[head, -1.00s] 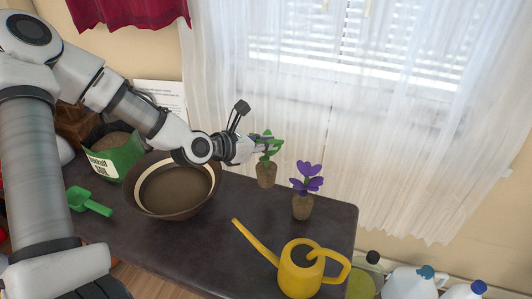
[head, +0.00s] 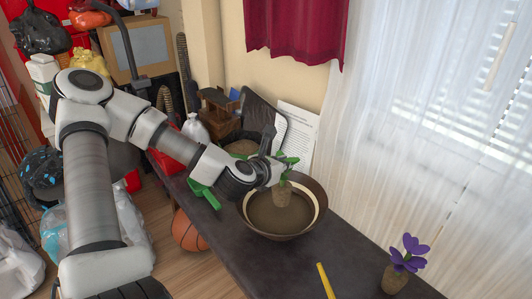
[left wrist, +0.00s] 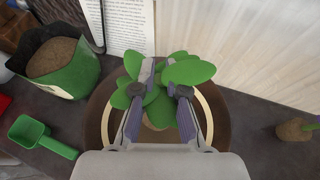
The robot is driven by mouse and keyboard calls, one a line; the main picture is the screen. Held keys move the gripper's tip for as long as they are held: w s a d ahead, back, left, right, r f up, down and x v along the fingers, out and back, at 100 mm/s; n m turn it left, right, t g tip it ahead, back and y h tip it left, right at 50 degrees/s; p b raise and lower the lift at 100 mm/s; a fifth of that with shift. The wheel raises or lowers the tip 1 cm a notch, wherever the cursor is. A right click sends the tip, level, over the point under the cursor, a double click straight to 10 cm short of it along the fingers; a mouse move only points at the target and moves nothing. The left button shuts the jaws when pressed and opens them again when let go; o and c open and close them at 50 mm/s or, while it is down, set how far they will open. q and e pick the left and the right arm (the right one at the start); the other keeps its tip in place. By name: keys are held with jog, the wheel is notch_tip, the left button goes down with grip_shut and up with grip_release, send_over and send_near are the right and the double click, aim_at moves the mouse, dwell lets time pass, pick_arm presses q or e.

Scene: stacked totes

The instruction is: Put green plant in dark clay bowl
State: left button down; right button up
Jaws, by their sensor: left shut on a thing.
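The green plant (head: 283,192) has green leaves above a brown root ball. My left gripper (head: 280,170) is shut on it by the leafy stem and holds it over the dark clay bowl (head: 312,222). The bowl is wide, with a pale inner band and brown soil inside. The root ball hangs upright over the bowl's opening; I cannot tell whether it touches the soil. In the left wrist view the leaves (left wrist: 188,72) spread around both fingers, and the bowl's rim (left wrist: 222,120) shows behind them. My right gripper is not in view.
A green scoop (left wrist: 42,135) and a green soil bag (left wrist: 67,75) lie left of the bowl. A printed sheet (head: 300,130) leans by the wall.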

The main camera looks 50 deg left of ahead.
aim_at(282, 188)
pick_arm(q)
notch_tip(282, 188, down, 10)
jog(key=b, duration=0.5)
jog(key=shift+s+r, duration=0.1)
jog(key=shift+r, duration=0.15)
jog(key=c, duration=1.2)
grip_release()
jog(key=shift+f, duration=0.2)
jog(key=shift+r, duration=0.1)
